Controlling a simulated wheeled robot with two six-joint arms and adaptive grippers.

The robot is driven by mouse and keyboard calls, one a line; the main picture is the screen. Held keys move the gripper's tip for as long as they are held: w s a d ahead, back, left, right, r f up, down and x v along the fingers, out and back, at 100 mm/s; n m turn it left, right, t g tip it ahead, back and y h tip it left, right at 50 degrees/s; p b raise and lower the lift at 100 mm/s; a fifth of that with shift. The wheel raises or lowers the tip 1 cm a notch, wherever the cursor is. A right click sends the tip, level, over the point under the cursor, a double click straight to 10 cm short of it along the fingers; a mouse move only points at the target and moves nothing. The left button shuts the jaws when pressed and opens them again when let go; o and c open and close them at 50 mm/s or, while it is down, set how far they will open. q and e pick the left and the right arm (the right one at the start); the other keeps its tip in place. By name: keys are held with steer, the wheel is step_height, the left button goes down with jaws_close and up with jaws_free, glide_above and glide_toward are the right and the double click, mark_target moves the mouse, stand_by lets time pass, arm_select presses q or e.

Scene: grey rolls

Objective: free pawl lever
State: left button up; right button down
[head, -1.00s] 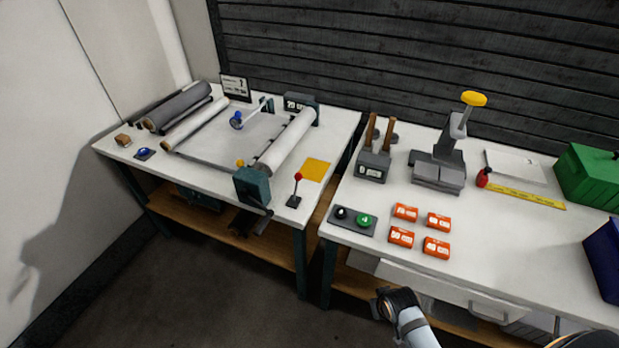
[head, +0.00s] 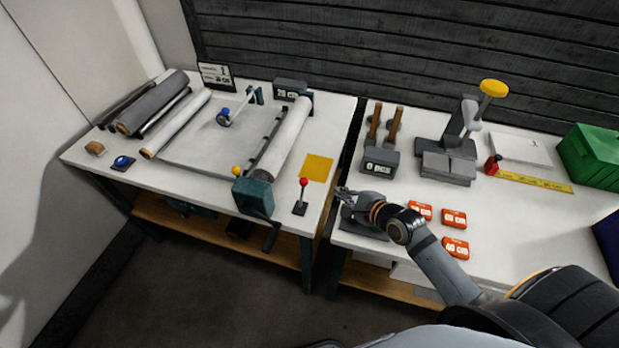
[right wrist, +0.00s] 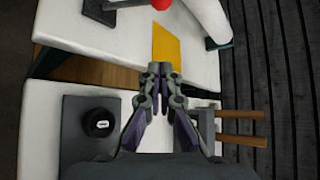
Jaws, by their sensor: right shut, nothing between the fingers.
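A lever with a red knob (head: 302,192) stands on a dark base on the left table, right of the teal housing (head: 253,198). Its red knob shows at the top edge of the right wrist view (right wrist: 161,4). A small yellow knob (head: 237,171) sits at the housing's back left; I cannot tell which of the two is the pawl lever. My right gripper (head: 344,194) is shut and empty over the front left of the right table, right of the red-knobbed lever and apart from it. In the right wrist view its fingertips (right wrist: 160,70) are together. My left gripper is not in view.
A gap separates the two tables. A yellow sheet (head: 317,168) lies behind the red-knobbed lever, beside the white roll (head: 286,140). A button panel with a black button (right wrist: 97,123) lies under my right gripper. Orange blocks (head: 454,218) and a counter box (head: 380,161) stand nearby.

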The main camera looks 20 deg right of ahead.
mark_target(302, 193)
steer(key=shift+w+f, duration=0.1)
steer(key=shift+f, duration=0.05)
steer(key=b+x, duration=0.1)
steer(key=x, duration=0.9)
steer(key=shift+b, duration=0.35)
steer(key=a+r+p, duration=0.1)
steer(key=s+a+r+p, duration=0.1)
steer(key=shift+s+a+r, duration=0.2)
steer(key=shift+s+a, duration=0.05)
steer(key=shift+s, duration=0.05)
steer(key=shift+s+a+r, duration=0.15)
steer(key=shift+a, duration=0.05)
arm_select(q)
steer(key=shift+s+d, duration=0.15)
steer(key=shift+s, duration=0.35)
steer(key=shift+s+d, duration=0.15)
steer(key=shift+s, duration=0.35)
